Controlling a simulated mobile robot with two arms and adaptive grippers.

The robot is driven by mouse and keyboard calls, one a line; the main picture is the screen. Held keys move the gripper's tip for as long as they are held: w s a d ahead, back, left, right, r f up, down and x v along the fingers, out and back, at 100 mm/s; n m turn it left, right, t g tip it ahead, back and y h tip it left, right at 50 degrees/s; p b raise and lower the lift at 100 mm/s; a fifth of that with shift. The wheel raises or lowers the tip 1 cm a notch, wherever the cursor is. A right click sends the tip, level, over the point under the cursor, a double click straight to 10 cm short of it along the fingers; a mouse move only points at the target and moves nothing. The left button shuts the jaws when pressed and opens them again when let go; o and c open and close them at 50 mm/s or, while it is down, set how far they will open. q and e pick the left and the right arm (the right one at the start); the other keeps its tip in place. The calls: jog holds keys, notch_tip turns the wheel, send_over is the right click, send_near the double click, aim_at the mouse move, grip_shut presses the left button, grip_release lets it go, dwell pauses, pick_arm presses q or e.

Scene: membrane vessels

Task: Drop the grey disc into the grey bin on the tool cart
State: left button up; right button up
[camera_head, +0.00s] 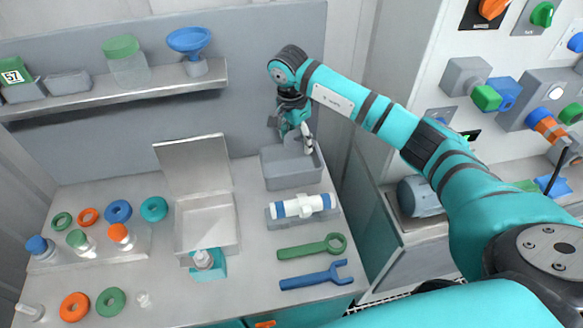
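The grey bin (291,179) stands at the back right of the work surface, against the back panel. My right arm reaches in from the right, and my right gripper (303,140) points down over the bin's opening, its tip close to the rim. The fingers are small and partly covered by the wrist, so I cannot tell whether they are open or shut. My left gripper is not in view.
An open box (208,222) with a raised lid stands left of the bin. In front of the bin are a white and blue cylinder (302,206), a green wrench (312,247) and a blue wrench (316,275). A shelf (115,98) hangs behind, and coloured rings lie at left.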

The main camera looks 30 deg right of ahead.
jog(key=o, duration=0.5)
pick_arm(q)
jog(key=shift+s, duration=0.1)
pick_arm(e)
jog(key=shift+o, duration=0.2)
notch_tip(320, 180, up, 12)
jog(key=a, duration=0.1)
jog(key=shift+s+a, duration=0.15)
jog(key=shift+a, duration=0.1)
jog(key=shift+f, duration=0.1)
